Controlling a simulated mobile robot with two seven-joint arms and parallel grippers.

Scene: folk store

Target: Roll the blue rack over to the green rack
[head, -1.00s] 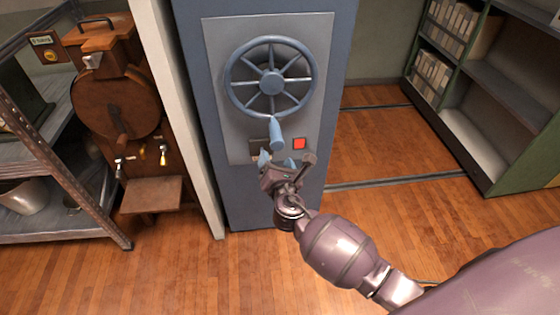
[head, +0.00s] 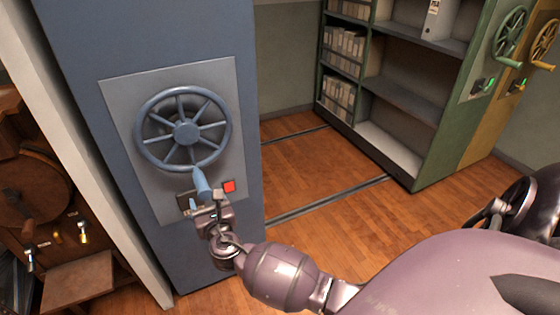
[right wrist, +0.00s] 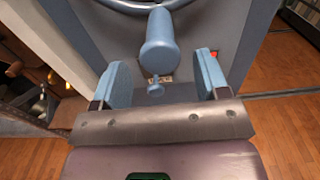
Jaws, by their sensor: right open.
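The blue rack (head: 75,110) stands at the left of the head view, with a blue spoked handwheel (head: 186,132) on its grey end panel. The wheel's crank handle (head: 202,182) points out from the bottom of the rim. My right gripper (head: 202,203) is open just below and in front of it. In the right wrist view the handle (right wrist: 160,45) appears between the two blue fingers of the gripper (right wrist: 164,80), without visible contact. The green rack (head: 440,150) stands across the floor at the right, with a green handwheel (head: 510,35). My left gripper is out of view.
A red button (head: 229,186) sits on the panel beside the handle. Floor rails (head: 330,198) cross the clear wooden floor between the racks. A yellow rack (head: 485,115) adjoins the green one. A pale wall edge (head: 90,175) and brown machine (head: 35,185) stand left.

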